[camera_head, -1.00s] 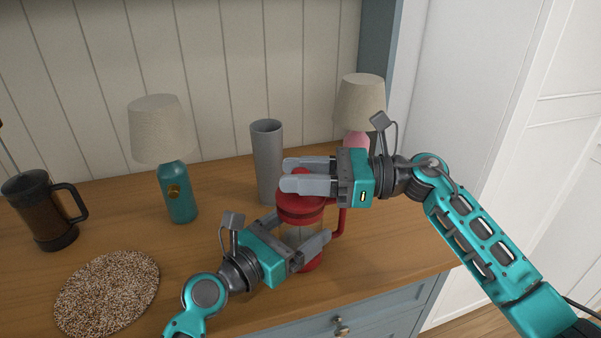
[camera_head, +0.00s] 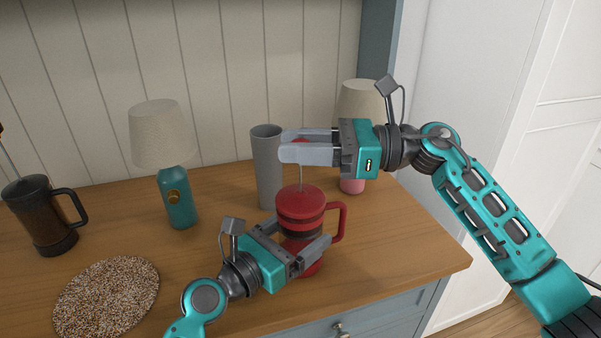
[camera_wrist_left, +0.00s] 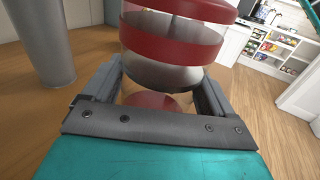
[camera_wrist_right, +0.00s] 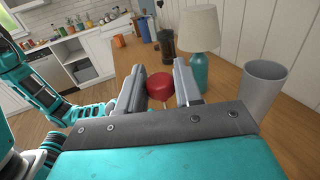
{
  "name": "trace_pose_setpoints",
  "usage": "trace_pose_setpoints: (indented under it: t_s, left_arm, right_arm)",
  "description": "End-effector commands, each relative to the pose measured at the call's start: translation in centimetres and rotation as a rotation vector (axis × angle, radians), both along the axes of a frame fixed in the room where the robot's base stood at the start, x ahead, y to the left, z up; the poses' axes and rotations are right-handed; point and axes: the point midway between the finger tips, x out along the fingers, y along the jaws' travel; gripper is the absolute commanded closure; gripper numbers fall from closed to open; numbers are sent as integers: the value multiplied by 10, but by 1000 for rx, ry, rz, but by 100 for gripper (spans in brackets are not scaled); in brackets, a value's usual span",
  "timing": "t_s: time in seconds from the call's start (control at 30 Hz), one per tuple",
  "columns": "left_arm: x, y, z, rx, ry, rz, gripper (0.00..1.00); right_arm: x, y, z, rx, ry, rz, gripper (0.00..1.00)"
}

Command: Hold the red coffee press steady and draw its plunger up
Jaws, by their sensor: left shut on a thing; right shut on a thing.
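The red coffee press (camera_head: 300,201) stands upright near the counter's front, its handle to the right. My left gripper (camera_head: 298,238) is shut on its body, with one finger on each side; the left wrist view shows the clear body and red bands (camera_wrist_left: 170,40) between the fingers. My right gripper (camera_head: 287,145) is above the press, shut on the red plunger knob, which shows between the fingers in the right wrist view (camera_wrist_right: 160,86). A thin plunger rod (camera_head: 301,177) shows between lid and knob. The fingers mostly hide the knob in the head view.
A grey cylinder (camera_head: 267,175) stands close behind the press. A pink-based lamp (camera_head: 352,186) is behind right, a teal lamp (camera_head: 178,200) to the left. A dark press (camera_head: 45,215) and a round speckled mat (camera_head: 107,297) are farther left. The counter's right edge is near.

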Motion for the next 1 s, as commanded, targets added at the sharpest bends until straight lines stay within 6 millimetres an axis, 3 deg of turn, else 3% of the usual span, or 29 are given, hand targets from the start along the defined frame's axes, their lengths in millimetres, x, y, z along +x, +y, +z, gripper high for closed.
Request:
trace_pose_setpoints:
  t_s: [0.03,0.13,0.47,0.5,0.7,1.0]
  left_arm:
    - [-1,0,-2,3,4,-1,57]
    - [-1,0,-2,3,4,-1,57]
    - [-1,0,-4,6,7,-1,57]
    - [-1,0,-4,6,7,-1,57]
    - [-1,0,-4,5,7,-2,57]
    - [-1,0,-4,5,6,-2,57]
  right_arm:
    - [1,-1,14,4,-10,-5,100]
    - [1,-1,27,5,-8,-5,100]
    - [1,-1,33,9,-5,-5,100]
    - [1,-1,34,9,-5,-5,65]
    - [0,-1,32,6,-4,-4,45]
    - [0,-3,30,3,-2,-4,45]
